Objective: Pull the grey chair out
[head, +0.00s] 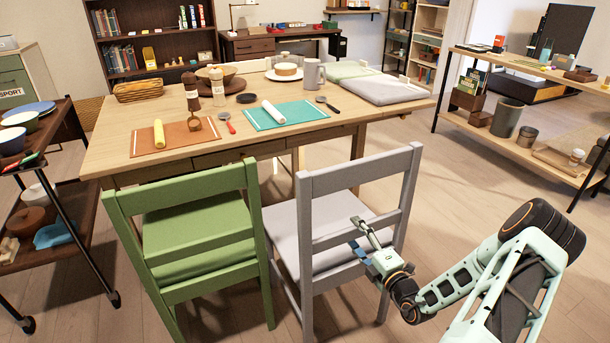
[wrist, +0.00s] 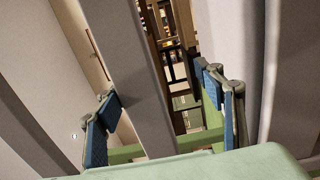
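The grey chair (head: 303,237) stands at the near side of the wooden table, its seat facing the table and its slatted back towards me. My gripper (head: 361,241) is at the right part of the chair's lower back slat, one finger higher and one lower. In the wrist view my gripper (wrist: 158,98) is open, with blue-padded fingers apart. A grey slat of the chair (wrist: 137,85) runs between them, with visible space on the right finger's side. Whether either finger touches the slat I cannot tell.
A green chair (head: 195,236) stands close on the left. The wooden table (head: 245,143) holds place mats, cushions and dishes. A dark cart (head: 62,188) is at the left, a wooden shelf (head: 520,148) at the right. Bare floor (head: 455,215) lies right of the grey chair.

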